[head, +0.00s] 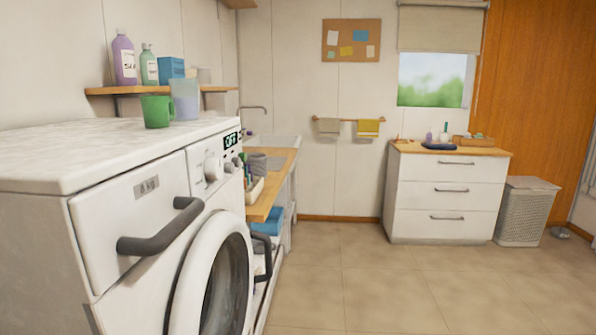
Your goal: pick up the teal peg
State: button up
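I cannot make out a teal peg for certain. A chest of drawers (420,173) stands against the back wall on the right. On its wooden top are a wooden tray (474,141) with small items, a dark blue flat object (438,146) and a small bottle (444,133). The items in the tray are too small to tell apart. A pale holder (256,192) with several coloured, upright items sits on the wooden counter at left, partly hidden by the washing machine. My gripper is not in view.
A white washing machine (110,150) fills the left foreground, with a green mug (156,112) and a clear container (185,100) on top. A wooden counter (267,200) lies beyond it. A laundry basket (524,212) stands right of the drawers. The tiled floor (390,290) is clear.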

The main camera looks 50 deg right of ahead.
aim_at(246, 174)
jog(key=z, duration=0.75)
jog(key=i+l, duration=0.6)
